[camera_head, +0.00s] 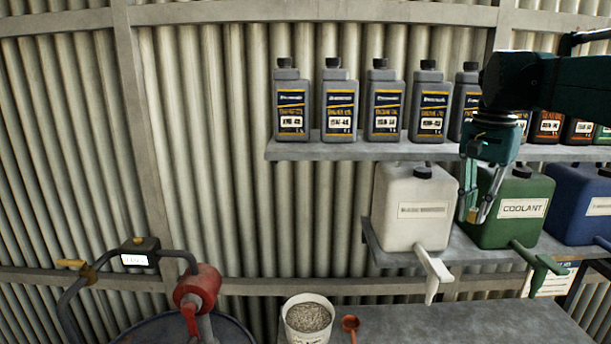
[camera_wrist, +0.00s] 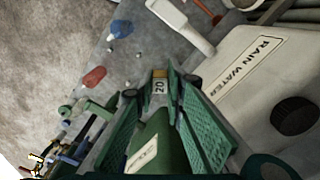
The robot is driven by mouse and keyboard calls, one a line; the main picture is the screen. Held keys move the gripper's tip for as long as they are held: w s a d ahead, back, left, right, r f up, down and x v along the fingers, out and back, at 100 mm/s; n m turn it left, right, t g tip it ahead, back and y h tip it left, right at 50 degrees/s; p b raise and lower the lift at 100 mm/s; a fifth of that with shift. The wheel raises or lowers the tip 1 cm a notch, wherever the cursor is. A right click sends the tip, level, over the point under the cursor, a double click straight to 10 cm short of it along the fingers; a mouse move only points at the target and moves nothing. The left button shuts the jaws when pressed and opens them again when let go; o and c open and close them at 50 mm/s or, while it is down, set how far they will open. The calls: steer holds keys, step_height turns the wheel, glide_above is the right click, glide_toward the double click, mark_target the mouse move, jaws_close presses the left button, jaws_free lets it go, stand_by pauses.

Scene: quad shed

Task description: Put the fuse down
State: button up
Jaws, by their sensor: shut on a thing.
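The fuse (camera_wrist: 160,86) is a small block with a yellow-orange end and a pale face marked "20". It sits between the fingertips of my gripper (camera_wrist: 160,90) in the wrist view. In the head view my gripper (camera_head: 472,218) points down, shut on the fuse, in front of the jugs on the lower shelf. There the fuse is only a small yellowish patch between the fingers. The fuse is held in the air, apart from the grey bench (camera_head: 465,325) below.
A white jug (camera_head: 413,205) and a green coolant jug (camera_head: 512,208) stand close to my gripper, their taps jutting forward. A blue jug (camera_head: 583,205) is further right. A bucket of granules (camera_head: 308,318) and orange scoop (camera_head: 350,324) are at left. Bare bench lies right of the scoop.

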steer(key=s+d+f+n+p, duration=0.1)
steer(key=s+d+p, duration=0.15)
steer(key=d, duration=1.35)
steer(key=s+d+f+n+p, duration=0.1)
steer(key=s+d, duration=0.3)
steer(key=d, duration=1.2)
steer(key=d+f+b, duration=0.4)
steer(key=f+b, duration=0.2)
steer(key=f, duration=0.2)
steer(key=d+f+b, duration=0.3)
steer(key=f+b, duration=0.3)
steer(key=f, duration=0.3)
steer(key=shift+s+d+n, duration=0.4)
steer(key=shift+s, duration=0.05)
steer(key=w+a, duration=0.4)
steer(key=a, duration=0.1)
steer(key=shift+w+a, duration=0.15)
steer(key=shift+w, duration=0.1)
steer(key=shift+r, duration=0.1)
